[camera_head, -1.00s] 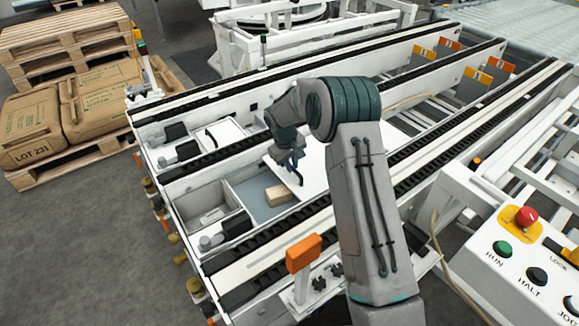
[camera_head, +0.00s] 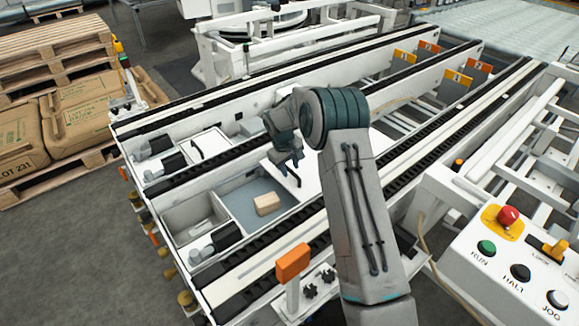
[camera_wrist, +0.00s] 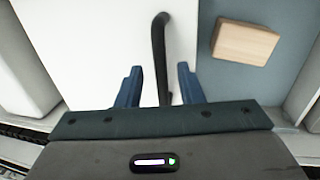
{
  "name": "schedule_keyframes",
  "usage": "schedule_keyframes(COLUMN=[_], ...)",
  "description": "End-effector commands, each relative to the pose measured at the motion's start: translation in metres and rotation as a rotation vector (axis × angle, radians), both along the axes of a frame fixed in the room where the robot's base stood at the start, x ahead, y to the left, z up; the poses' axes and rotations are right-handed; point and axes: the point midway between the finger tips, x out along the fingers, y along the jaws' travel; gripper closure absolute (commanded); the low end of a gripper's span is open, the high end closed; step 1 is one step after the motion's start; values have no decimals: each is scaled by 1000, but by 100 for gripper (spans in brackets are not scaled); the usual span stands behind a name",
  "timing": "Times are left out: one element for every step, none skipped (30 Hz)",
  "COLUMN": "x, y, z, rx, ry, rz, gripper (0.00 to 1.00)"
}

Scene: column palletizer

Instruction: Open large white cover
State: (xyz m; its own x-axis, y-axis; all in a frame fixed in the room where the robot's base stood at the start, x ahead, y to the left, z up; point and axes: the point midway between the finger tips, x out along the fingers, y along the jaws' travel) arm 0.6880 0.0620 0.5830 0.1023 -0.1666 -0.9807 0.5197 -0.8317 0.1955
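The large white cover (camera_head: 322,178) is a flat white panel lying over part of a grey-floored compartment in the machine frame. It also fills the left and middle of the wrist view (camera_wrist: 95,45). A black bar handle (camera_wrist: 160,50) stands on it. My gripper (camera_wrist: 160,88) has its two blue fingers apart, one on each side of the handle, with gaps visible. In the head view my gripper (camera_head: 294,172) is at the cover's left part. The compartment (camera_head: 237,205) is uncovered on the left, and a tan block (camera_head: 268,204) lies on its floor.
A smaller white cover (camera_head: 202,147) with a black handle lies farther back. Dark conveyor chains run along both sides. An orange-topped post (camera_head: 293,262) stands in front. A control box (camera_head: 500,262) with buttons is at right, and sacks (camera_head: 85,118) on a pallet at left.

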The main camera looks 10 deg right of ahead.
Motion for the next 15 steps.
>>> schedule_keyframes(x=[0, 0, 0, 0, 0, 0, -1, -1, -2, -2, -3, -4, -4, -5, -6], y=[1, 1, 1, 1, 2, 2, 3, 4, 5, 6, 7, 8, 10, 11, 12], z=[0, 0, 1, 2, 4, 8, 12, 16, 23, 29, 36, 44, 52, 59, 68], rx=[0, 0, 0, 1, 1, 1, 1, 1, 1, 1, 2, 1, 1, 1, 0], ry=[-1, -1, -1, -1, -1, -1, -1, -1, -2, -4, -5, -4, -4, -5, -4], rz=[1, 1, 1, 1, 1, 1, 1, 1, 2, 2, 2, 2, 2, 1, 1], gripper=[66, 66, 66, 66, 66, 66, 66, 66, 66, 66, 66, 66, 66, 66, 66])
